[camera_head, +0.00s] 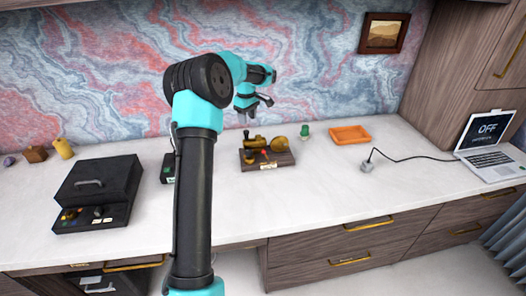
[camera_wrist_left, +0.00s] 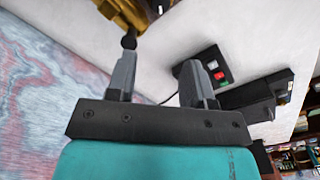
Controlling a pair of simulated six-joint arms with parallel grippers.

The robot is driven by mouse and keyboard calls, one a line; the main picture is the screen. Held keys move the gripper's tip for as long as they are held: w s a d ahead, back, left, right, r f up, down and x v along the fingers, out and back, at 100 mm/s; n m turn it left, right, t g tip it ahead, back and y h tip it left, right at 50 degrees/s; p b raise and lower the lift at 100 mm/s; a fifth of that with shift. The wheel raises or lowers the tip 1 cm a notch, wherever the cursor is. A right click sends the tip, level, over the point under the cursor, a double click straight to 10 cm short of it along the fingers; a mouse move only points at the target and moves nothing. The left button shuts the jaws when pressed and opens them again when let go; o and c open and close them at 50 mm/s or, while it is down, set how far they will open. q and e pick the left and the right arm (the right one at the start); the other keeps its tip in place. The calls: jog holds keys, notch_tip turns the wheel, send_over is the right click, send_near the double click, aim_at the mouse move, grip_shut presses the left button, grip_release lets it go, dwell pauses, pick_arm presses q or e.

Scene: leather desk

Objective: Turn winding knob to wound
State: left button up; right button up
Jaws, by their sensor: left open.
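The brass winding device (camera_head: 262,145) stands on a dark wooden base (camera_head: 284,160) near the middle of the desk, with a small red part at its front. In the left wrist view, brass parts (camera_wrist_left: 142,10) show at the top, with a dark round-ended knob (camera_wrist_left: 129,42) just beyond the tip of one finger. I cannot tell whether they touch. Which part is the winding knob, and its setting, is unclear. My left gripper (camera_head: 253,108) is open, its jaws (camera_wrist_left: 158,72) empty, above and behind the device in the head view. My right gripper is not in view.
A black box with a handle (camera_head: 97,185) stands at left. A dark switch box (camera_wrist_left: 208,70) with red and green buttons is near the device. An orange tray (camera_head: 350,135), green item (camera_head: 305,130), grey plug (camera_head: 367,166) and laptop (camera_head: 488,150) lie rightward. The front right desk is clear.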

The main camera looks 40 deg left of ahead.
aim_at(249, 151)
pick_arm(q)
jog(key=shift+s, duration=0.1)
jog(key=shift+f, duration=0.1)
notch_tip(249, 151, down, 17)
jog(key=shift+f, duration=0.15)
dwell(0.6)
jog(key=c, duration=0.7)
jog(key=shift+o, duration=0.2)
